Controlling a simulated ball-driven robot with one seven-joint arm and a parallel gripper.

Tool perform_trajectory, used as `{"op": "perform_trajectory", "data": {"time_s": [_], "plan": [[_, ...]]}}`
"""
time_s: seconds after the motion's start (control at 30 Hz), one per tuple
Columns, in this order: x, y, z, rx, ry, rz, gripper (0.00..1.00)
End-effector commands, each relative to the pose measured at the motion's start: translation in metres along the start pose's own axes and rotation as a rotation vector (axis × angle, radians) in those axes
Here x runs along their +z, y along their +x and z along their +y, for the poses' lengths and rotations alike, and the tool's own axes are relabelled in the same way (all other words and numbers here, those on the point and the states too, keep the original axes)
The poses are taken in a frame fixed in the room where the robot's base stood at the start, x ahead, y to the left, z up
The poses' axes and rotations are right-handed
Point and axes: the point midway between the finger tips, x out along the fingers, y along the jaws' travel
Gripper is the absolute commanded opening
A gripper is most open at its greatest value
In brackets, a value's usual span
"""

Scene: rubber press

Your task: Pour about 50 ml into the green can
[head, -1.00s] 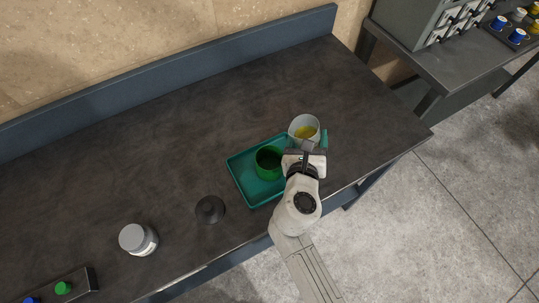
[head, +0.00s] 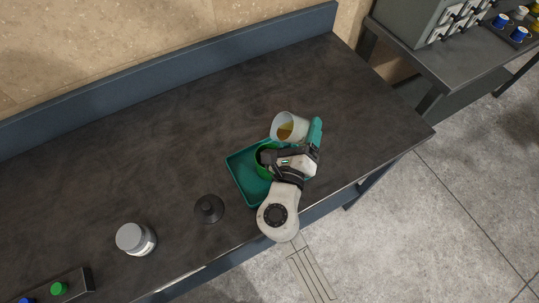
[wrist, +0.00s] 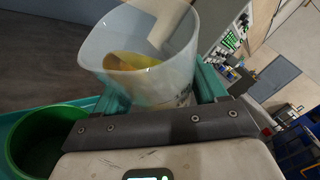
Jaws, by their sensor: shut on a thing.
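My gripper (head: 298,140) is shut on a translucent white beaker (head: 284,126) with yellow liquid in it. The beaker is tilted toward the left, with its mouth above and just behind the green can. In the wrist view the beaker (wrist: 170,75) sits between my teal fingers, the liquid low inside it. The green can (head: 262,160) stands in a teal tray (head: 240,177), partly hidden by my gripper. In the wrist view the can (wrist: 30,145) is at the lower left, its visible inside dark. I see no stream of liquid.
A dark round funnel-like piece (head: 208,208) and a grey-lidded jar (head: 136,239) stand left of the tray. A rack with a green knob (head: 59,288) is at the lower left. The bench behind the tray is clear.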

Motion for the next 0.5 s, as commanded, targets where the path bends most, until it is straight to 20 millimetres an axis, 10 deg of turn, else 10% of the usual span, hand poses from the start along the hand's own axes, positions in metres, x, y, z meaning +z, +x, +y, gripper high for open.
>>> {"op": "perform_trajectory", "data": {"time_s": [0.5], "plan": [[-0.0033,0.0003,0.0019,-0.031,-0.075,-0.040,0.36]]}}
